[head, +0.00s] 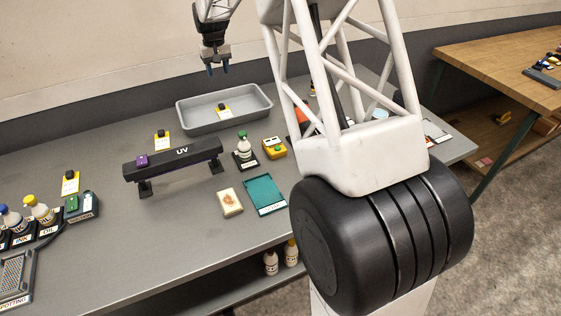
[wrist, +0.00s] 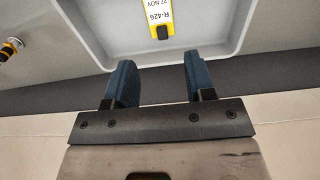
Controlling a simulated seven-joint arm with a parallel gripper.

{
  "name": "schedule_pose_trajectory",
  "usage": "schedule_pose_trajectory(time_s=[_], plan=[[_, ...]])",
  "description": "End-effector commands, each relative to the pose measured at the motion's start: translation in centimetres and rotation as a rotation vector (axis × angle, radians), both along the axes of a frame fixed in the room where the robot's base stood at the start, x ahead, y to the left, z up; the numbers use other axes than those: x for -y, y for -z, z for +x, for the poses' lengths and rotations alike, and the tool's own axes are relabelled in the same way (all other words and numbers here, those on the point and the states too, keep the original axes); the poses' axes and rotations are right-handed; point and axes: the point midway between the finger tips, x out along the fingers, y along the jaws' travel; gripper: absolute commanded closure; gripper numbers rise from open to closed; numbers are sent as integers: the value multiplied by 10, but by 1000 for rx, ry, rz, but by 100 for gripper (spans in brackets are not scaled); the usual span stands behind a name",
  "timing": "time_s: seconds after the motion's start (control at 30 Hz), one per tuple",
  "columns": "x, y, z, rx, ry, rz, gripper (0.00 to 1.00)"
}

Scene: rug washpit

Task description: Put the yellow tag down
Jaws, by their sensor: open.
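A yellow tag (head: 223,111) with a white label and a black clip lies flat in the grey tray (head: 243,120) at the back of the bench. It also shows in the wrist view (wrist: 160,14), its label reading R-426, 27 NOV, beyond my fingertips. My gripper (head: 218,70) is above the back of the tray, fingers pointing down. In the wrist view my gripper (wrist: 160,75) has its two blue fingers apart with nothing between them, clear of the tag. Similar yellow tags stand by the UV bar (head: 162,141) and farther left (head: 69,184).
A black UV bar (head: 190,154) on feet, a green-capped bottle (head: 243,147), a yellow box with a green button (head: 274,148), a teal pad (head: 264,192) and a beige block (head: 230,203) stand in front of the tray. The tray is otherwise empty where visible. My arm hides the bench's right part.

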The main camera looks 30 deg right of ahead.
Motion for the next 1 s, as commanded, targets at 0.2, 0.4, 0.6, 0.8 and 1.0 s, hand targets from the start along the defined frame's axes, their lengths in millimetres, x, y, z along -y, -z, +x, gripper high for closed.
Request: schedule_pose_trajectory(time_s=[0.2, 0.4, 0.6, 0.8, 1.0], plan=[[-6, -43, -58, 24, 2, -2, 50], [-11, -72, -113, 44, 4, -3, 50], [-16, -96, -171, 63, 6, -4, 50], [-20, -114, -230, 82, 7, -5, 50], [-24, -125, -289, 103, 8, -5, 50]])
